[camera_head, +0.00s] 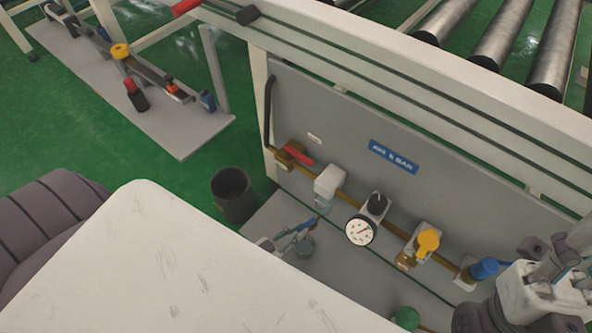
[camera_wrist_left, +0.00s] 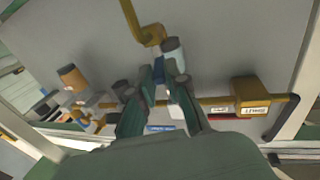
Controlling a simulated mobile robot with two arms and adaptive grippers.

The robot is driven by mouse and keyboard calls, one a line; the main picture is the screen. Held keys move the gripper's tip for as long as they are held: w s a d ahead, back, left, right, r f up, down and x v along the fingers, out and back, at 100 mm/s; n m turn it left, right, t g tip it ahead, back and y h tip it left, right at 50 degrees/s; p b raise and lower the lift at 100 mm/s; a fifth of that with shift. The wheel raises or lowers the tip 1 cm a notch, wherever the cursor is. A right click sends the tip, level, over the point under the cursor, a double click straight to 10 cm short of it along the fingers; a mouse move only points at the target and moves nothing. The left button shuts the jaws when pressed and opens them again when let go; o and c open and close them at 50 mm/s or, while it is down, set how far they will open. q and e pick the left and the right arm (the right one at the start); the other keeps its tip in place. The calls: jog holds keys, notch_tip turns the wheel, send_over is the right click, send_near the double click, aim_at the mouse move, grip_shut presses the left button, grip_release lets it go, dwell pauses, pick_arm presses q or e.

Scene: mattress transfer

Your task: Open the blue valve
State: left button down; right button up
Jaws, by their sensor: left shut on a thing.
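A blue cylinder-shaped valve part (camera_head: 485,268) sits at the right end of the brass pipe in the head view, with a short blue piece beside it reaching toward my gripper. My left gripper (camera_head: 522,283) is at the lower right of the head view, against this end of the pipe. In the left wrist view its fingers (camera_wrist_left: 160,88) are closed around a blue piece (camera_wrist_left: 158,70), which looks like the valve's handle. The fingers hide much of it, and I cannot tell how far it is turned. My right gripper is not in view.
The pipe also carries a red-handled valve (camera_head: 297,153), a gauge (camera_head: 360,231) and a yellow knob (camera_head: 428,241). A blue label (camera_head: 393,156) is on the panel. A white surface (camera_head: 170,270) fills the lower left; a dark bin (camera_head: 233,194) stands behind it. Rollers (camera_head: 505,35) lie beyond.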

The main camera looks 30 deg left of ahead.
pick_arm(q)
jog(key=c, duration=1.2)
grip_release()
jog(key=shift+o, duration=0.2)
jog(key=v, duration=1.2)
